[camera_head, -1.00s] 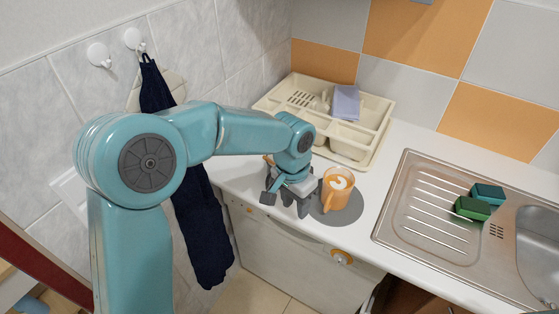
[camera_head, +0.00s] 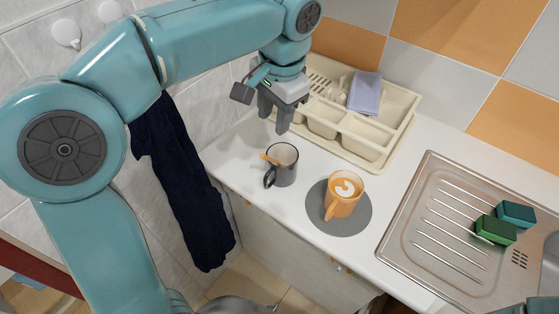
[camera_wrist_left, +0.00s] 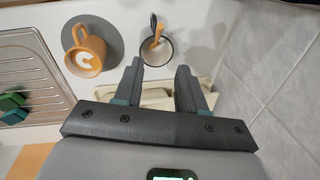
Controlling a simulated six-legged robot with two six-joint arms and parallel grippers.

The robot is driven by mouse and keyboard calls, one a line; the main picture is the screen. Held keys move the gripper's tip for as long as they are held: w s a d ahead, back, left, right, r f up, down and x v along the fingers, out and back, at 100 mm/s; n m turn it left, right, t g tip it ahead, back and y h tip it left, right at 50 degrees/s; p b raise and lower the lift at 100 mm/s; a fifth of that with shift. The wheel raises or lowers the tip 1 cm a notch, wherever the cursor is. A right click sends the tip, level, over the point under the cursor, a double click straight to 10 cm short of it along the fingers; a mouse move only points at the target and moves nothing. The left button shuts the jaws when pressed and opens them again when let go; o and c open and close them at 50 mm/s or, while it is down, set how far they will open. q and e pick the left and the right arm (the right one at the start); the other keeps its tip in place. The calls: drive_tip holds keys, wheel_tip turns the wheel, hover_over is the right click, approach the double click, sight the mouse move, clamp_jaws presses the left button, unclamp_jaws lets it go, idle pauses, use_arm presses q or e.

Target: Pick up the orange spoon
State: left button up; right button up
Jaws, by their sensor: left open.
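The orange spoon (camera_head: 270,159) stands tilted in a dark grey mug (camera_head: 284,170) on the white counter. Only its handle end shows above the rim in the head view. In the left wrist view the spoon (camera_wrist_left: 156,36) shows inside the mug (camera_wrist_left: 145,58). My left gripper (camera_head: 276,125) is open and empty, raised above the counter, behind the mug. In the left wrist view its two fingertips (camera_wrist_left: 160,66) point toward the mug and are apart from it. The right gripper is not seen.
An orange cup of coffee (camera_head: 343,195) stands on a round grey mat (camera_head: 359,221) right of the mug. A cream dish rack (camera_head: 396,120) is behind. A metal sink (camera_head: 424,244) with sponges (camera_head: 496,229) lies right. A dark cloth (camera_head: 183,180) hangs left.

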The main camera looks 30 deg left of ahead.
use_arm(q)
hover_over(270, 160)
drive_tip(key=f, duration=0.9)
drive_tip(key=shift+w, duration=0.25)
drive_tip(key=f, duration=0.5)
drive_tip(key=shift+a, duration=0.25)
drive_tip(key=shift+d+f, duration=0.1)
drive_tip(key=shift+f, duration=0.3)
drive_tip(key=shift+c, duration=0.3)
drive_tip(key=c, duration=0.5)
clamp_jaws()
